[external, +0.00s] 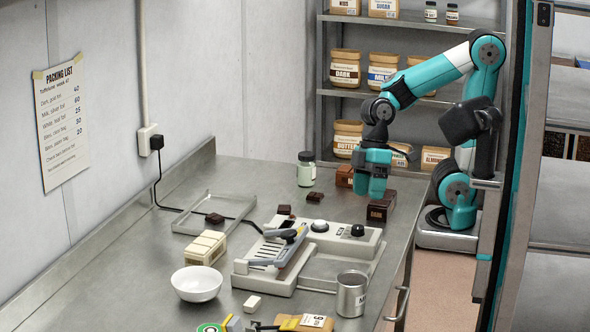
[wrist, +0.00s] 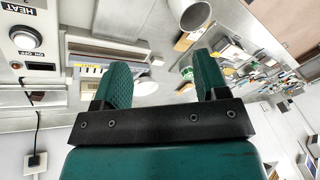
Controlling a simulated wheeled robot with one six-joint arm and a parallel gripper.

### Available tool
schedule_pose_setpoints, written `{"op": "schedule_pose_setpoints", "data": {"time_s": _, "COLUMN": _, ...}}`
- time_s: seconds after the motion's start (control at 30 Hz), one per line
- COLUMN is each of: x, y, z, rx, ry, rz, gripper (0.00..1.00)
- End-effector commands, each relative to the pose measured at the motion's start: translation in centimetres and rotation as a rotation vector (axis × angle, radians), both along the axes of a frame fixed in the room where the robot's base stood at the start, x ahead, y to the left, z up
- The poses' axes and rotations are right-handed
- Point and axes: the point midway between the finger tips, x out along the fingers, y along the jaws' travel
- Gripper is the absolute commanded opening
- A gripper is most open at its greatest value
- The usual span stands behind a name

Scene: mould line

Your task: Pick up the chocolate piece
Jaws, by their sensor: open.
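Small dark brown chocolate pieces show in the external view: one chocolate piece (external: 315,197) lies on the bare steel bench, another (external: 284,210) sits at the back of the moulding machine, and a third (external: 215,218) lies in the shallow metal tray (external: 188,228). I cannot tell which one the task means. My gripper (external: 372,193) points down above the right side of the bench, right of the piece on bare steel. In the wrist view my gripper (wrist: 161,75) is open, with nothing visible between its fingers. No chocolate piece can be made out there.
A dark block (external: 381,207) and a brown block (external: 345,176) stand close to my gripper. A jar (external: 306,170), the moulding machine (external: 310,262), a metal cup (external: 352,296) and a white bowl (external: 196,284) occupy the bench.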

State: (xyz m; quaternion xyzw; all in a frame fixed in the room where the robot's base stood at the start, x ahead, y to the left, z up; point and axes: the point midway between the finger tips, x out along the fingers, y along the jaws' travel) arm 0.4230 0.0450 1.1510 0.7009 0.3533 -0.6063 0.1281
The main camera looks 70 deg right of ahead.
Motion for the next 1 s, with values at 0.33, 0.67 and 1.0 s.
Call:
{"op": "schedule_pose_setpoints", "data": {"time_s": 0.33, "x": -2.4, "y": 0.1, "z": -0.7, "rx": 0.02, "ry": 0.046, "rz": -0.081, "gripper": 0.67}}
{"op": "schedule_pose_setpoints", "data": {"time_s": 0.67, "x": -2.2, "y": 0.0, "z": -0.6, "rx": 0.018, "ry": 0.046, "rz": -0.085, "gripper": 0.79}}
{"op": "schedule_pose_setpoints", "data": {"time_s": 1.0, "x": 15.6, "y": -10.9, "z": 0.3, "rx": -0.105, "ry": 0.18, "rz": -0.901, "gripper": 0.79}}
